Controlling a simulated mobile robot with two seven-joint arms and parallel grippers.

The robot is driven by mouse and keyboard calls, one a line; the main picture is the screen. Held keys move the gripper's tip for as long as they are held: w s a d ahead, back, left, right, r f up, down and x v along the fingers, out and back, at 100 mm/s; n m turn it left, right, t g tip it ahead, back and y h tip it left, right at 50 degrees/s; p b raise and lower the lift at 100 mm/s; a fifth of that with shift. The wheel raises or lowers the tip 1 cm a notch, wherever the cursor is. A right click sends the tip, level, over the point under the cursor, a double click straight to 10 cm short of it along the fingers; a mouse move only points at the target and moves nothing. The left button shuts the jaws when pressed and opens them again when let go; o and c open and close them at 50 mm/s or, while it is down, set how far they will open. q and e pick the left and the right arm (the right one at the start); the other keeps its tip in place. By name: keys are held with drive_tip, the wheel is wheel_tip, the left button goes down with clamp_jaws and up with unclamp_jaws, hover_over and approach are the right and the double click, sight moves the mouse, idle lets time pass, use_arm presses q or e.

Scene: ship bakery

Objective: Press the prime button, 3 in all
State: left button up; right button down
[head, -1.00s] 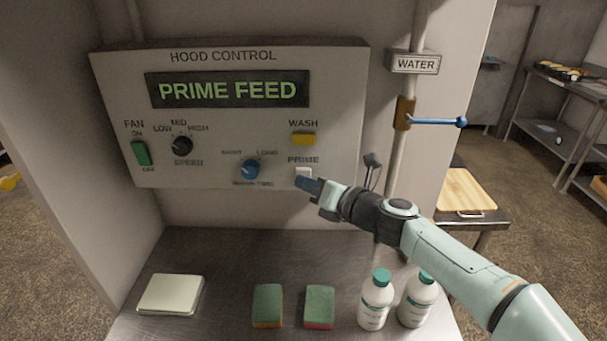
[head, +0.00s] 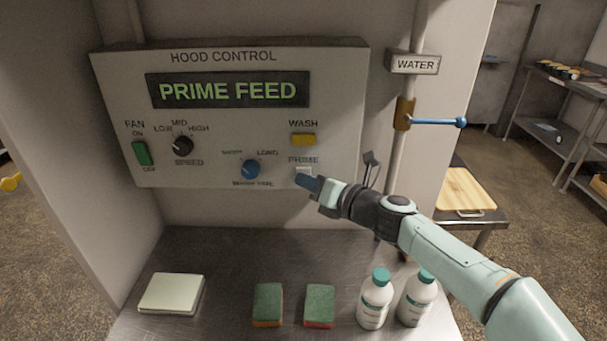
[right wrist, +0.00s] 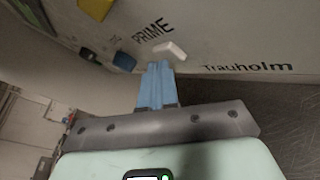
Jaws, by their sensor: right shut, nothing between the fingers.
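The white prime button (head: 303,171) is on the lower right of the hood control panel (head: 225,120), under the word PRIME. It also shows in the right wrist view (right wrist: 172,50), just beyond my fingertips. The green display (head: 228,90) reads PRIME FEED. My right gripper (head: 305,182) is shut and empty, its blue fingertips at the lower edge of the button. In the right wrist view, the shut fingers (right wrist: 159,66) point at the button; I cannot tell whether they touch it. My left gripper is not in view.
The panel also has a yellow wash button (head: 303,139), blue knob (head: 250,169), black speed knob (head: 182,146) and green fan switch (head: 141,153). A blue-handled water valve (head: 437,121) is to the right. Sponges (head: 268,304) and bottles (head: 375,298) stand on the steel counter below.

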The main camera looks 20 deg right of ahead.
drive_tip(key=shift+s+a+b, duration=0.2)
drive_tip(key=shift+s+b, duration=0.1)
drive_tip(key=shift+s, duration=0.5)
drive_tip(key=s, duration=0.1)
drive_tip(key=s+a, duration=0.1)
drive_tip(key=s, duration=0.1)
drive_tip(key=s+b, duration=0.1)
drive_tip(key=shift+s+a, duration=0.25)
drive_tip(key=shift+s, duration=0.15)
drive_tip(key=shift+s+d, duration=0.1)
idle(2.2)
drive_tip(key=shift+s+a, duration=0.3)
drive_tip(key=shift+s, duration=0.6)
drive_tip(key=shift+s+a, duration=0.3)
drive_tip(key=shift+s, duration=0.55)
